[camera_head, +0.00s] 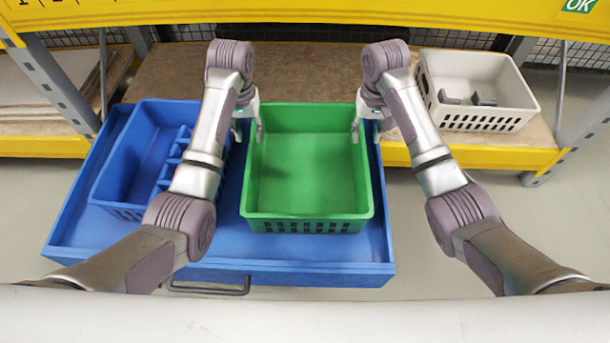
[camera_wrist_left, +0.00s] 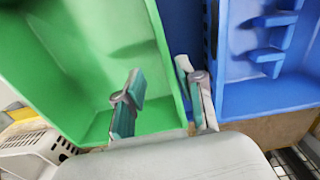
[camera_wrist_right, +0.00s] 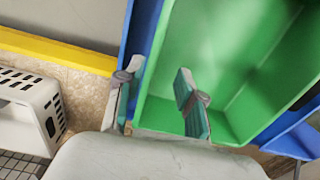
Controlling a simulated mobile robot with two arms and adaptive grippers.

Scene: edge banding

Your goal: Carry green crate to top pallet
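The green crate (camera_head: 308,180) is empty and sits upright in the blue drawer tray (camera_head: 300,268), right of its middle. My left gripper (camera_head: 247,131) is at the crate's left wall near the far corner. In the left wrist view (camera_wrist_left: 160,100) its fingers are apart, one inside the crate and one outside, with the wall between them. My right gripper (camera_head: 366,129) is at the right wall near the far corner. In the right wrist view (camera_wrist_right: 156,98) it also stands open astride the wall. I cannot tell which surface is the top pallet.
A blue divided bin (camera_head: 122,165) stands left of the crate in the tray. A white crate (camera_head: 480,80) with dark parts sits on the shelf board (camera_head: 300,70) at the back right. A yellow beam (camera_head: 300,12) crosses the top. The board behind the crate is clear.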

